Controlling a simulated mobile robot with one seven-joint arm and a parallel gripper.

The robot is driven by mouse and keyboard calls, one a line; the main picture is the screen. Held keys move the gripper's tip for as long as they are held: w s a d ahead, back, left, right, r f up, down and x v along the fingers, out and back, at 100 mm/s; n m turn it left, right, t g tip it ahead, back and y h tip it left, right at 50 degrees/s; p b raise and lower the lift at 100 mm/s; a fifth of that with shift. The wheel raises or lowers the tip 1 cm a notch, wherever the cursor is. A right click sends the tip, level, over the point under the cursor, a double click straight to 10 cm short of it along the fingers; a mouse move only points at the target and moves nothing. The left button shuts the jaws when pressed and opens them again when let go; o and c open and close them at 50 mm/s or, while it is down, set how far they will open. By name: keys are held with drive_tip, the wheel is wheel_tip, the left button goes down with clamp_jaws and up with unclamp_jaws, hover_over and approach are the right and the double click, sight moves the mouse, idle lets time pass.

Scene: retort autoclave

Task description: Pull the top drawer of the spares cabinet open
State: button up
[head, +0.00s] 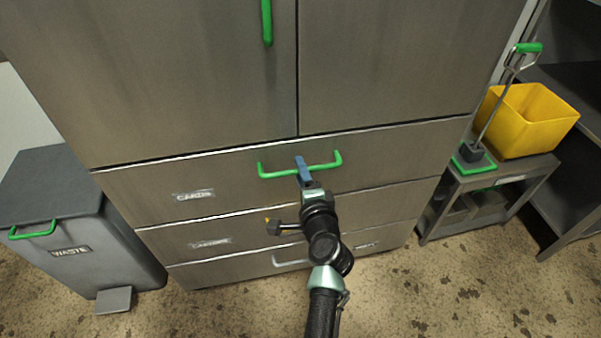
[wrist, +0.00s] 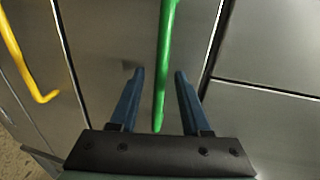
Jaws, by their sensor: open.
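The spares cabinet is grey metal, with two doors above and a stack of drawers below. Its top drawer (head: 235,172) looks shut, its front flush with the cabinet. A green bar handle (head: 327,168) runs across that drawer. My gripper (head: 300,160) is at the handle, near its middle. In the wrist view, my gripper (wrist: 160,72) is open, with one blue finger on each side of the green handle (wrist: 164,65). Part of the handle is hidden by my fingers in the head view.
A yellow handle (wrist: 28,62) is on the drawer below. A green door handle (head: 267,22) hangs above. A grey waste bin (head: 75,225) stands left, a cart with a yellow tub (head: 527,120) right. Speckled floor in front is clear.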

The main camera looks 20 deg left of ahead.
drive_tip(key=shift+w+a+f, duration=0.1)
drive_tip(key=shift+w+a, duration=0.25)
drive_tip(key=shift+w, duration=0.15)
clamp_jaws()
idle(1.2)
